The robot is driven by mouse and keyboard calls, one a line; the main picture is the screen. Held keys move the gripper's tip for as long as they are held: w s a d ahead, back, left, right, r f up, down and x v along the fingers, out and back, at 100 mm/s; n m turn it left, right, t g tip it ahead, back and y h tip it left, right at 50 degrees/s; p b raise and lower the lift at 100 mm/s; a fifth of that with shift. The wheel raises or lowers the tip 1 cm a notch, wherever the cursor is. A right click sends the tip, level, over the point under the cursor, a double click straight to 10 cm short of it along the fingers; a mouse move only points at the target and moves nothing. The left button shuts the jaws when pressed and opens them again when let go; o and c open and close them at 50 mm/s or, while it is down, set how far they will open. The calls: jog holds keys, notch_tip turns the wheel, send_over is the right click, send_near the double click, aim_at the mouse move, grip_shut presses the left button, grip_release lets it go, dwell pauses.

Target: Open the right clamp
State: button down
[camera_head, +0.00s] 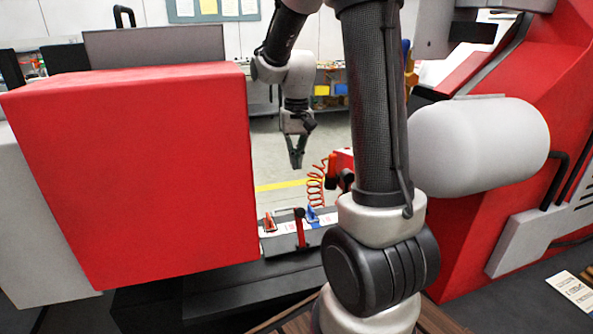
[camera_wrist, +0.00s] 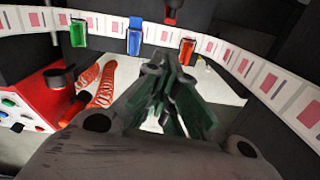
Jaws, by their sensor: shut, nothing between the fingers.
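My gripper (camera_head: 296,163) hangs from the arm behind the splice table, pointing down, above and apart from the strip. In the wrist view its dark fingers (camera_wrist: 178,100) are shut and empty. Small coloured parts sit along the label strip: an orange-red one (camera_head: 270,223), a blue one (camera_head: 312,216) and a red lever (camera_head: 300,230) on a dark bar between them. The wrist view shows a green part (camera_wrist: 78,34), the blue part (camera_wrist: 135,40) and the red part (camera_wrist: 187,50). I cannot tell for certain which is the right clamp.
A large red panel (camera_head: 130,170) stands at left, a white roll (camera_head: 480,145) at right. A coiled red hose (camera_head: 315,190) hangs behind the strip. A red control box with buttons (camera_wrist: 40,105) is near the gripper. My arm hides part of the table's right side.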

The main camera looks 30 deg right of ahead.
jog(key=s+a+f, duration=0.1)
jog(key=s+f, duration=0.2)
jog(key=f, duration=0.6)
jog(key=shift+s+a+f, duration=0.15)
jog(key=shift+s+a, duration=0.2)
jog(key=shift+a, duration=0.05)
